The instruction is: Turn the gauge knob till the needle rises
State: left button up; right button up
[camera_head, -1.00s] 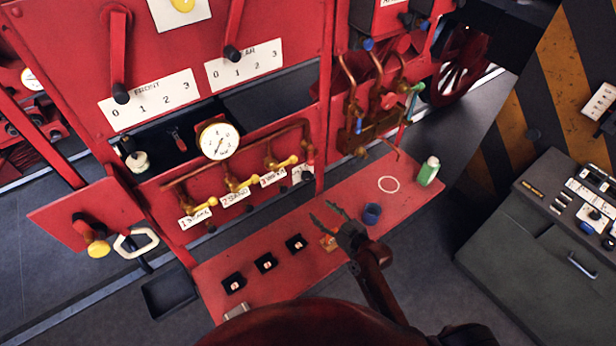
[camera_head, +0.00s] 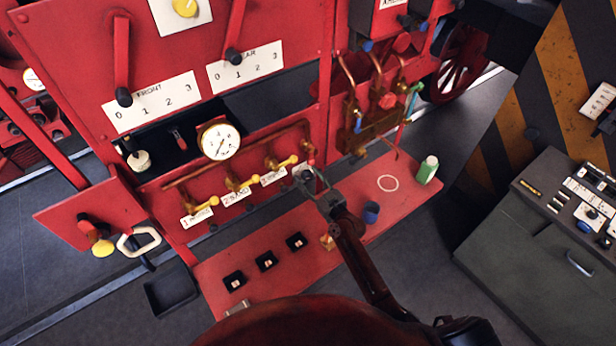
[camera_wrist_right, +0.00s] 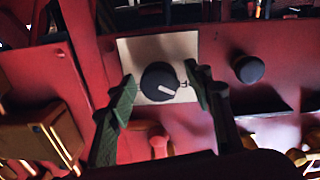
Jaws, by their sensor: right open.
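The black gauge knob (camera_wrist_right: 157,80) with a pale pointer mark sits on a white plate (camera_wrist_right: 185,46) on the red panel, in the right wrist view. My right gripper (camera_wrist_right: 160,79) is open, its green fingers on either side of the knob, with no clear contact. In the head view my right gripper (camera_head: 312,180) reaches the panel's right end and largely hides the knob. The round white gauge (camera_head: 219,141) is on the panel to the left; its thin dark needle points to the lower left. My left gripper is not in view.
Brass valves with yellow handles (camera_head: 241,184) line the panel left of my gripper. A dark round knob (camera_wrist_right: 247,69) is right of the plate. Below, the red shelf (camera_head: 330,270) holds small black boxes, a blue cup (camera_head: 371,212) and a green bottle (camera_head: 427,170).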

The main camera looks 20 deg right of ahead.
jog(key=shift+c, duration=0.4)
jog(key=c, duration=1.1)
jog(key=shift+m, duration=0.4)
jog(key=m, duration=0.3)
jog(key=shift+p, duration=0.35)
jog(key=shift+m, duration=1.9)
jog(key=o, duration=1.2)
